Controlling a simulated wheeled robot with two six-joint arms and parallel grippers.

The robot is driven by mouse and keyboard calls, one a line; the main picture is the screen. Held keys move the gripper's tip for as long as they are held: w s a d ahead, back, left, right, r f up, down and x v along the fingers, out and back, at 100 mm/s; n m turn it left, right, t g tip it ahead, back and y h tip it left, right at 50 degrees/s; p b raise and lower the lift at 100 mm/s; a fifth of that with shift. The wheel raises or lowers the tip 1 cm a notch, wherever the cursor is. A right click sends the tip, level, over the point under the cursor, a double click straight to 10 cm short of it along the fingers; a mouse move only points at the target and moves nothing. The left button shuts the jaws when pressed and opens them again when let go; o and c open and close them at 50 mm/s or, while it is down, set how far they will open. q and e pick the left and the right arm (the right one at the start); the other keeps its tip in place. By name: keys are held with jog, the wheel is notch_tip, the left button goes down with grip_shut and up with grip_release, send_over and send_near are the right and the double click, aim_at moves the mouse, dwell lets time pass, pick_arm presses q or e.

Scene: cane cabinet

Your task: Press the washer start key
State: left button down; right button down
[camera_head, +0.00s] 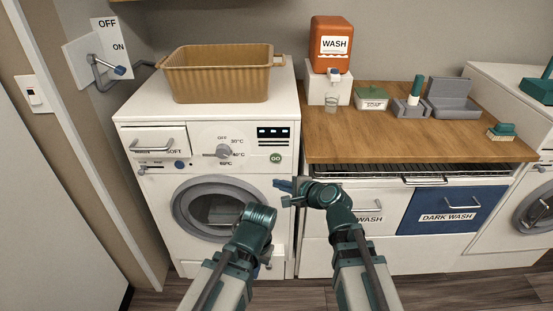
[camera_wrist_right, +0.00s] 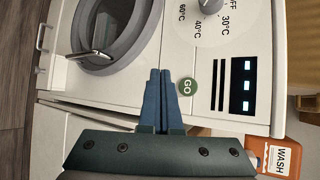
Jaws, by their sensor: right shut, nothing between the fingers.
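The washer start key is a round green GO button (camera_head: 275,158) on the front panel of the white washer (camera_head: 150,205). It also shows in the right wrist view (camera_wrist_right: 187,86), just right of my fingertips. My right gripper (camera_head: 281,185) is shut and empty, with its blue fingers together. In the head view it is below the button, near the washer's right front edge. In the right wrist view the fingertips (camera_wrist_right: 160,72) look apart from the button, but the exact gap to the panel is unclear. My left gripper (camera_head: 266,266) is mostly hidden behind its own arm, low before the washer.
A temperature dial (camera_head: 223,151) and a dark display (camera_head: 273,133) are near the button. The round door (camera_head: 185,210) and a soap drawer (camera_head: 158,142) are left. A basket (camera_head: 220,75) stands on top. A wooden counter (camera_head: 390,140) is right.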

jog(key=shift+w, duration=0.15)
send_near(272, 161)
jog(key=shift+s+a+f+x, duration=0.1)
jog(key=shift+s+x, duration=0.05)
jog(key=shift+x, duration=0.7)
jog(key=shift+s+a+f+x, duration=0.1)
jog(key=shift+x, duration=0.75)
jog(key=shift+s+a+f+x, duration=0.1)
jog(key=shift+s+x, duration=0.05)
jog(key=shift+x, duration=0.65)
jog(key=shift+w, duration=0.2)
jog(key=shift+w, duration=0.25)
jog(key=shift+w, duration=0.4)
dwell(0.5)
jog(key=shift+s, duration=0.85)
jog(key=shift+s, duration=0.1)
